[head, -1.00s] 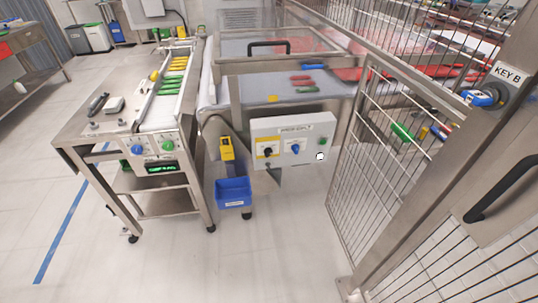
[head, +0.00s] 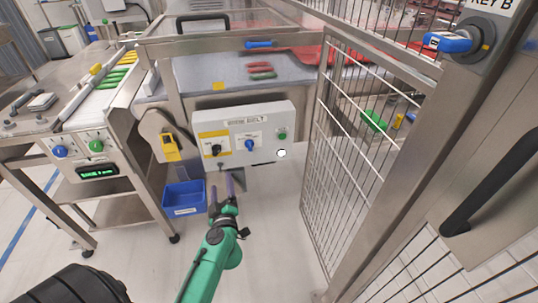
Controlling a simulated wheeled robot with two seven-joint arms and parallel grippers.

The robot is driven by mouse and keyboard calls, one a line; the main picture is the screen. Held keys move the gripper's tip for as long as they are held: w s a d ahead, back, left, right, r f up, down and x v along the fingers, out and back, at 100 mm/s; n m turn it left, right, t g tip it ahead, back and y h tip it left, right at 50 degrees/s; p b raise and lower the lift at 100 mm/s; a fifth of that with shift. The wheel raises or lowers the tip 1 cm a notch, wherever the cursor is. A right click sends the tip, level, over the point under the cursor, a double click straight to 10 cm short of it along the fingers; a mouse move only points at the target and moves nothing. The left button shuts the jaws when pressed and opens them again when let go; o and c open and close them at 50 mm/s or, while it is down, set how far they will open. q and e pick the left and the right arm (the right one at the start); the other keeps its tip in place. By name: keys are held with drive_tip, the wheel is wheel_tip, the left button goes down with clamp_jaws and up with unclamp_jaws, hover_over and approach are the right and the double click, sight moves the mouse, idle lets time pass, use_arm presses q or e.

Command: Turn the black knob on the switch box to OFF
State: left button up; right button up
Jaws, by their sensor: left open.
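The grey switch box (head: 268,122) hangs on the front of the steel machine frame in the middle of the head view. Its black knob (head: 217,148) is at the box's left, under a yellow label plate; its exact pointing is too small to read. A blue knob (head: 249,145) sits to its right, and a green button (head: 282,136) further right. My left gripper (head: 223,190) is on a green arm rising from the bottom. Its two dark fingers are apart and empty, pointing up, below the black knob in the picture and not touching it. My right gripper is not in view.
A blue bin (head: 184,198) and a yellow device (head: 170,147) are left of the gripper. A wire-mesh fence (head: 345,150) closes off the right side, with a blue key (head: 447,42) at upper right. Pale floor below the box is open.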

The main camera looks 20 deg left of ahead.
sight(217, 153)
use_arm(q)
drive_tip(key=x, duration=0.7)
drive_tip(key=b+x, duration=0.1)
drive_tip(key=x, duration=0.6)
drive_tip(key=shift+a+r+b, duration=0.2)
drive_tip(key=shift+a+b, duration=0.1)
drive_tip(key=shift+a, duration=0.15)
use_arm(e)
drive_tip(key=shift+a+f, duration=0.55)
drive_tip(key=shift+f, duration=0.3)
use_arm(q)
clamp_jaws()
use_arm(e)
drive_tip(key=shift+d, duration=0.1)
